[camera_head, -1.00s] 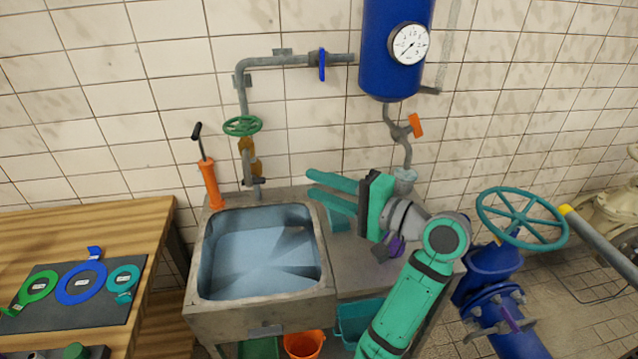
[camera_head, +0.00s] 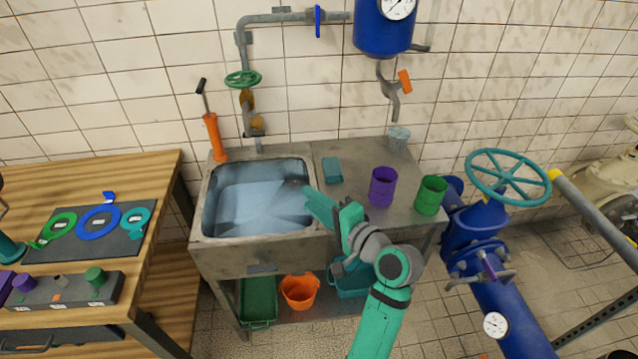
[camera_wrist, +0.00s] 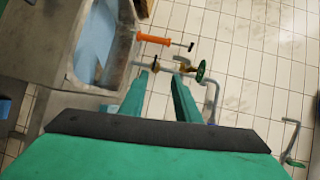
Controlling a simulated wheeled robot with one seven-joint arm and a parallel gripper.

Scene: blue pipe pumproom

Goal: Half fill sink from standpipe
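The steel sink (camera_head: 262,236) has a pale blue-grey interior; I cannot tell its water level. The standpipe rises behind it, with a green handwheel (camera_head: 243,79), a brass fitting and a blue lever (camera_head: 318,21) on its upper horizontal run. My gripper (camera_head: 312,200) is at the sink's right front edge, its fingers pointing back left. In the wrist view its fingers (camera_wrist: 162,84) stand apart with nothing between them. The sink (camera_wrist: 97,40) lies left of them there, and the handwheel (camera_wrist: 201,72) lies beyond the fingertips.
An orange hand pump (camera_head: 215,138) stands at the sink's back left corner. The counter holds a teal block (camera_head: 332,170), purple cup (camera_head: 382,187), green cup (camera_head: 430,195) and clear cup (camera_head: 398,138). A wooden bench (camera_head: 130,172) is left; a blue valve (camera_head: 475,236) is right.

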